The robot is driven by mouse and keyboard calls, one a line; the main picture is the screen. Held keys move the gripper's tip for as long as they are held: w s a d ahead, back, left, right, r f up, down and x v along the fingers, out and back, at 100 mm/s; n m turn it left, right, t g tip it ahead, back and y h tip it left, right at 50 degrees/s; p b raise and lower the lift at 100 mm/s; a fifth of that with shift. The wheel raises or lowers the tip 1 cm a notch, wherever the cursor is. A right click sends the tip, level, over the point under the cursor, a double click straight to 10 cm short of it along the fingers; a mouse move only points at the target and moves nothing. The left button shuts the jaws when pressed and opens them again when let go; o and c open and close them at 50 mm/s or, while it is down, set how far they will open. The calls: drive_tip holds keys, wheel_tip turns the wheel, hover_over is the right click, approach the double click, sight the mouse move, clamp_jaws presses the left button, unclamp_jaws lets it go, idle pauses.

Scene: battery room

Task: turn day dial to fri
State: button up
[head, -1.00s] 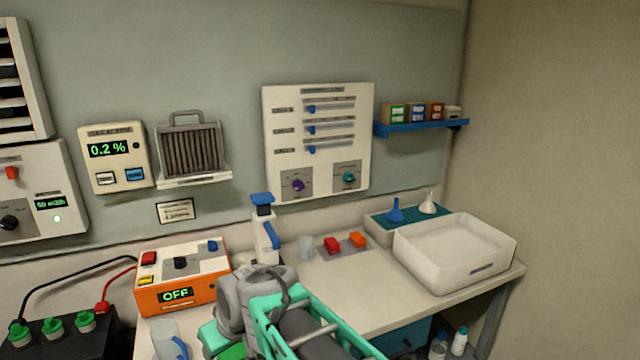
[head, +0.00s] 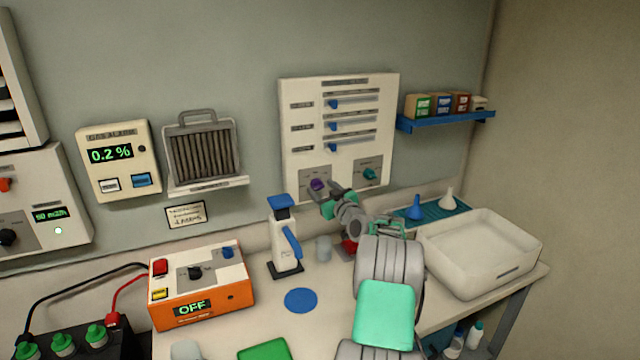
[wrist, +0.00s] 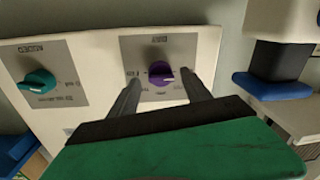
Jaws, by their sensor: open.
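A white wall panel (head: 300,110) carries a purple dial (head: 318,184) at its lower left and a teal dial (head: 369,174) at its lower right. Each sits on a grey plate with markings too small to read. My gripper (head: 322,190) is at the purple dial. In the wrist view my gripper (wrist: 159,77) is open, with one finger on each side of the purple dial (wrist: 160,76). I cannot tell whether the fingers touch it. The teal dial (wrist: 38,81) is left of the fingers there.
Slider rows with blue knobs (head: 333,126) are above the dials. A white and blue dispenser (head: 284,235) stands at the left below my gripper. A blue shelf with small boxes (head: 447,121) is at the right. A white tray (head: 482,250) and an orange device (head: 243,296) sit on the bench.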

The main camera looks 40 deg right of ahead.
drive_tip(key=shift+w+d, duration=0.1)
drive_tip(key=shift+w, duration=0.5)
drive_tip(key=shift+c, duration=0.5)
drive_tip(key=shift+r, duration=0.1)
clamp_jaws()
